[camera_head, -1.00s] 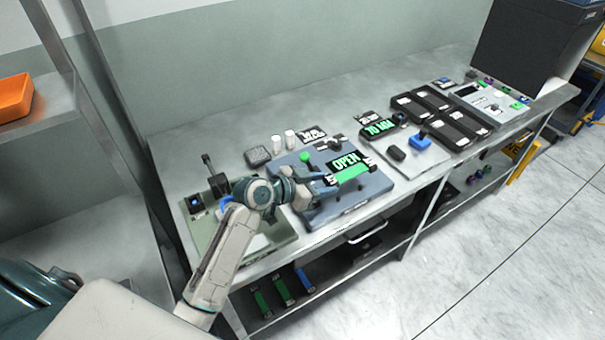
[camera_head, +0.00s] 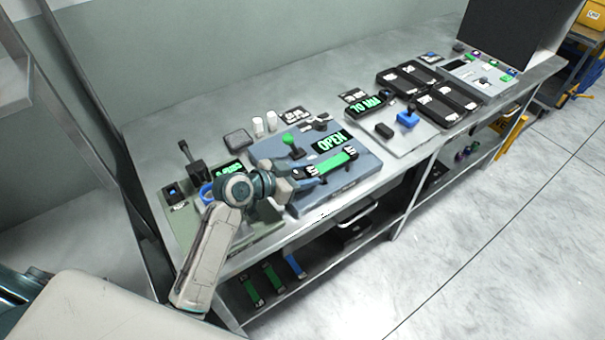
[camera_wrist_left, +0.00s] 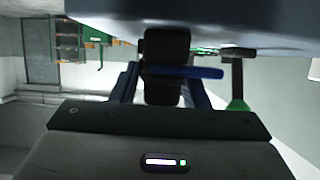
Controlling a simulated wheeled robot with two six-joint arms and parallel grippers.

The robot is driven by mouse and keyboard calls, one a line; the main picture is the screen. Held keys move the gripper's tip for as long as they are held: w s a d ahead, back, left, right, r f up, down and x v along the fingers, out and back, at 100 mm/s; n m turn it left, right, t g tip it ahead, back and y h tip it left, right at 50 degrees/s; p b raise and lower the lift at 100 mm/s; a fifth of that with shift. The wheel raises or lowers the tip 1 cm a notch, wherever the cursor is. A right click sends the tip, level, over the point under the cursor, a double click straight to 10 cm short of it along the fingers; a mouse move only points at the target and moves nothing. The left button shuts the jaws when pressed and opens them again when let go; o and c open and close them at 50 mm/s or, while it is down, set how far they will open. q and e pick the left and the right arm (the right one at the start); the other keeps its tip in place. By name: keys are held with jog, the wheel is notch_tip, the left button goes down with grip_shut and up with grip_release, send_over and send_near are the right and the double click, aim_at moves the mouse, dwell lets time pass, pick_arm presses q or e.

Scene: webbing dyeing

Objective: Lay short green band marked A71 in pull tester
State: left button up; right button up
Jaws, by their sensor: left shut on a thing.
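The pull tester (camera_head: 352,184) is a blue-grey bench unit with a screen reading OPEN (camera_head: 330,141) and a green-knobbed lever (camera_head: 289,141). A short green band (camera_head: 337,160) with dark, white-marked ends lies across or just over its front part; I cannot tell whether it touches. Its mark is too small to read. My left gripper (camera_head: 306,178) is shut on the band's near left end. In the left wrist view a dark piece (camera_wrist_left: 160,65) sits between the fingers, and the green-knobbed lever (camera_wrist_left: 237,104) stands right of them. My right gripper is not in view.
A green-grey device (camera_head: 180,222) stands left of the tester. A unit reading 70 MM (camera_head: 364,105) and black trays (camera_head: 408,77) stand to the right. Two white bottles (camera_head: 258,126) are behind. More green bands (camera_head: 272,277) and a blue one (camera_head: 294,264) lie on the lower shelf.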

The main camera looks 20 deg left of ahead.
pick_arm(q)
jog(key=shift+w+f, duration=0.1)
jog(key=shift+f, duration=0.2)
jog(key=o, duration=1)
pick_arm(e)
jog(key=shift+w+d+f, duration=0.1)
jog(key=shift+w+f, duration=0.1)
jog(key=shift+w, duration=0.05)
pick_arm(q)
jog(key=shift+f, duration=0.1)
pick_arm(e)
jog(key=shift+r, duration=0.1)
